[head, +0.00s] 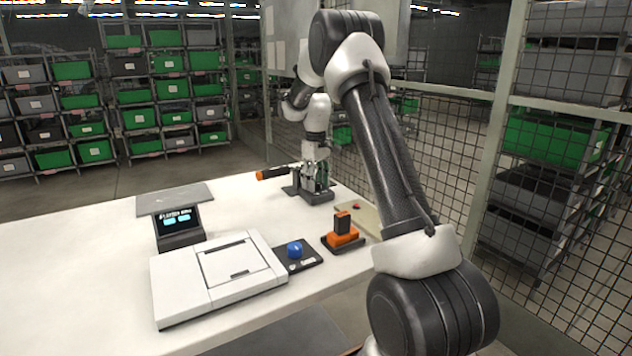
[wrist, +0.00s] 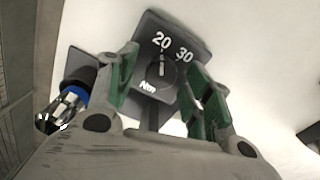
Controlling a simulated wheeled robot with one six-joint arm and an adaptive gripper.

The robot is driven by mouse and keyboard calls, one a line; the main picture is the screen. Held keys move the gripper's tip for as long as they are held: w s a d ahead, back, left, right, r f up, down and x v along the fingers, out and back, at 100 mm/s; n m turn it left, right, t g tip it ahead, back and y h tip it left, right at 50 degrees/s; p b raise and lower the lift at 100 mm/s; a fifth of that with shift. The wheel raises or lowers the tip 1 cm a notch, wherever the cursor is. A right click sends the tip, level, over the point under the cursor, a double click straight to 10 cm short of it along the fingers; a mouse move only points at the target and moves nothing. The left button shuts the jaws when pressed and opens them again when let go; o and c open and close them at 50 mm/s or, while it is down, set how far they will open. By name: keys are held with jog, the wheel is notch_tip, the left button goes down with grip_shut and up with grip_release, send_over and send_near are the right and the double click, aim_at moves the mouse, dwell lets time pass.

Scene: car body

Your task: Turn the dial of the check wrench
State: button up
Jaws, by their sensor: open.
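The check wrench shows in the head view as an orange-and-black handle (head: 272,173) lying at the far part of the white table. In the wrist view, a dark dial plate (wrist: 165,45) carries the white marks 20, 30 and Nm, and a round dial (wrist: 157,82) with a white pointer line points roughly toward the 20. A metal end with a blue ring (wrist: 72,98) sits at the left. My gripper (wrist: 162,62) is open, its green fingers on either side of the dial; I cannot tell whether they touch it. In the head view my gripper (head: 316,178) partly hides the wrench and its stand.
On the white table (head: 90,265) stand a small screen unit (head: 180,230), a white flat case (head: 215,278), a blue button (head: 294,250) on a black plate and an orange block (head: 343,240) with a dark top. A mesh fence (head: 460,130) stands at the right.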

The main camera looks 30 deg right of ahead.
jog(key=c, duration=1)
jog(key=shift+m, duration=0.3)
jog(key=m, duration=1.1)
jog(key=shift+d, duration=0.1)
jog(key=shift+m, duration=0.3)
jog(key=o, duration=1)
